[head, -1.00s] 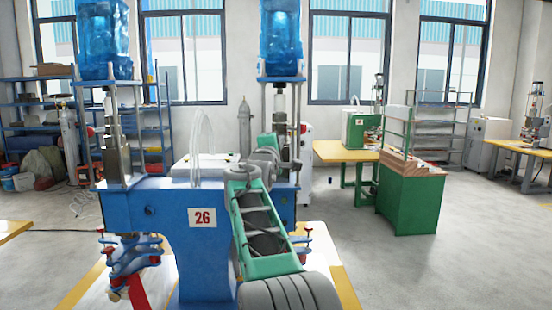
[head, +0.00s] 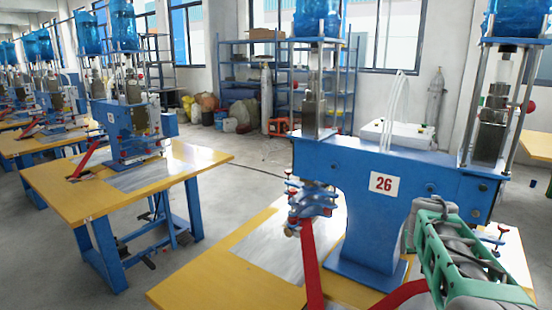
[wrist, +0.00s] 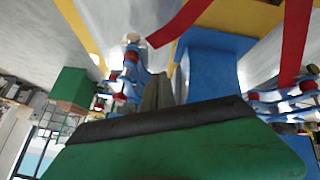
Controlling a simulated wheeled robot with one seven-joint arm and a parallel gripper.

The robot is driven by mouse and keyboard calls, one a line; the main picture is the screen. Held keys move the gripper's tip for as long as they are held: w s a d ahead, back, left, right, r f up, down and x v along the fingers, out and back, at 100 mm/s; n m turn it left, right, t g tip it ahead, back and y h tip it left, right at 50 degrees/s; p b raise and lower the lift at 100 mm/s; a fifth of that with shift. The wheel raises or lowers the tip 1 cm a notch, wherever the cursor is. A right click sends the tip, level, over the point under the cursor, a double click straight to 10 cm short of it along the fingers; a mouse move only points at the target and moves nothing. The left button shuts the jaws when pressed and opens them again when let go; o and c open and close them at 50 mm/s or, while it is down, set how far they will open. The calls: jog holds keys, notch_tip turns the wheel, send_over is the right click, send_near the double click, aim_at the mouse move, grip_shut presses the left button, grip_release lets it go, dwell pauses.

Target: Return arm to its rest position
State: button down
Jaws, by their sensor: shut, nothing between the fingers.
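My arm (head: 465,258), green and grey, reaches in from the lower right of the head view, in front of the blue machine marked 26 (head: 384,184). The end of the arm is hidden in that view. In the wrist view my gripper (wrist: 159,92) shows as grey fingers close together, with nothing visible between them. Its green and black body fills the bottom of that view. Beyond the fingers are parts of a blue machine frame (wrist: 208,60) with red and blue clamp pieces (wrist: 132,68).
A yellow-edged table (head: 240,262) carries machine 26. Another table (head: 95,200) with a blue machine (head: 140,120) stands to the left, and more line up behind. Red strips (head: 311,265) hang near the clamps. Bare floor lies between the tables; shelves (head: 240,65) stand at the back.

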jog(key=s+a+f+g+y, duration=0.2)
jog(key=s+a+f, duration=0.4)
jog(key=s+a, duration=0.3)
jog(key=s+a+f+g+y, duration=0.25)
jog(key=s+a+f, duration=0.35)
jog(key=s+a, duration=0.35)
jog(key=s+a+r+n+t, duration=0.2)
jog(key=s+a+r+n, duration=0.1)
jog(key=a, duration=0.5)
jog(key=shift+s+r, duration=0.5)
jog(key=shift+s, duration=0.25)
